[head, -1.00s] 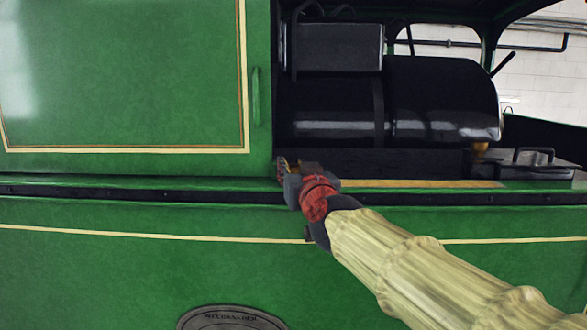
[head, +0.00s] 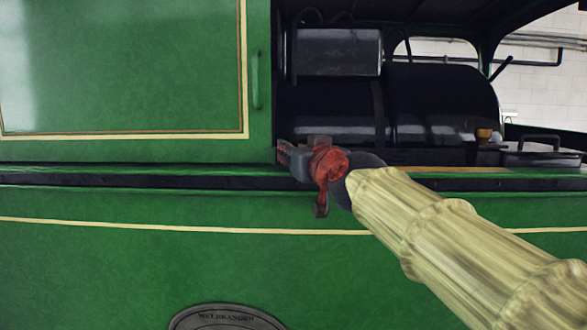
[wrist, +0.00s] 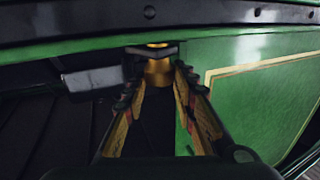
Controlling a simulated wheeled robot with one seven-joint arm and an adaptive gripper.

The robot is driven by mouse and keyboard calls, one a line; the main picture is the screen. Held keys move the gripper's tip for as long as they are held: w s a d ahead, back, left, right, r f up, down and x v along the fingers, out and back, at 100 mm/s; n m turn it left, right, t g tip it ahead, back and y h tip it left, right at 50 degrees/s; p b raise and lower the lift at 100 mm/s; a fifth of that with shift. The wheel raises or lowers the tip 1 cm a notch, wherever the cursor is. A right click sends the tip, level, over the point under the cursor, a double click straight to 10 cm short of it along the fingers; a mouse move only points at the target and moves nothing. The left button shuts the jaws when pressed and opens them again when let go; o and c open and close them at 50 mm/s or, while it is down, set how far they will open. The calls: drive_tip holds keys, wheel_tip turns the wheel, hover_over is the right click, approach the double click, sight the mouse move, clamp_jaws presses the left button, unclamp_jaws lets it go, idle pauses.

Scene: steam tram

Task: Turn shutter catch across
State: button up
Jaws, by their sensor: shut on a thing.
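The green shutter panel (head: 120,70) with cream lining fills the upper left of the head view and shows at right in the wrist view (wrist: 262,75). My gripper (head: 284,156) is at its lower right corner, on the ledge. In the wrist view my gripper (wrist: 158,84) has its two fingers on either side of a small brass piece, apparently the shutter catch (wrist: 158,70), and is shut on it. A dark flat part and a brass top show just beyond the fingertips. In the head view the gripper hides the catch, so its angle cannot be told there.
A dark ledge rail (head: 120,178) runs along the green side below. Right of the panel is an opening with a black boiler (head: 440,100) and a dark box (head: 338,52). A lidded black box with a handle (head: 540,150) stands at far right.

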drive_tip(key=b, duration=0.4)
drive_tip(key=shift+d+f+y, duration=0.1)
drive_tip(key=shift+f+y, duration=0.2)
drive_tip(key=shift+f, duration=0.05)
drive_tip(key=n+g+y+b, duration=0.1)
drive_tip(key=n+y+b, duration=0.1)
drive_tip(key=b, duration=0.6)
drive_tip(key=shift+w+d+r, duration=0.1)
drive_tip(key=shift+w+r, duration=0.05)
drive_tip(key=n+g+y+b, duration=0.1)
drive_tip(key=y+b, duration=0.1)
drive_tip(key=b, duration=0.1)
drive_tip(key=shift+d, duration=0.1)
drive_tip(key=shift+r+n+g+y+b, duration=0.2)
drive_tip(key=shift+n+g+y+b, duration=0.35)
drive_tip(key=shift+n+g+y, duration=0.5)
drive_tip(key=o, duration=1)
drive_tip(key=shift+c, duration=0.2)
drive_tip(key=shift+o, duration=0.7)
drive_tip(key=shift+d, duration=0.1)
drive_tip(key=v, duration=1.1)
drive_tip(key=shift+s+d, duration=0.25)
drive_tip(key=shift+s, duration=0.05)
